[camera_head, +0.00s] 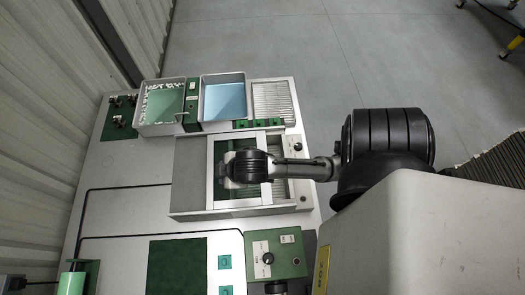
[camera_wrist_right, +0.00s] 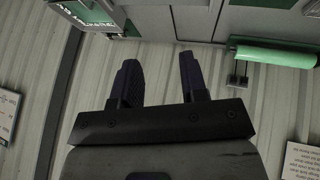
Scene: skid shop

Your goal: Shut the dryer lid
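The dryer (camera_head: 190,175) is a grey box on the bench, in the middle of the head view. A pale frame with green inside shows on its top; my gripper hides part of it, and I cannot tell how far the lid is open. My right gripper (camera_head: 237,168) is over the dryer, on an arm from the right; whether it touches is unclear. In the right wrist view my right gripper (camera_wrist_right: 158,75) has its two dark fingers apart, with nothing between them. The dryer is not recognisable there. My left gripper is not seen.
Two trays, one green inside (camera_head: 137,108) and one blue (camera_head: 246,105), stand above the dryer. A green control box (camera_head: 290,245) is below it. A green roller (camera_wrist_right: 275,55) is by the corrugated wall (camera_wrist_right: 150,65). Open floor (camera_head: 260,50) lies beyond the bench.

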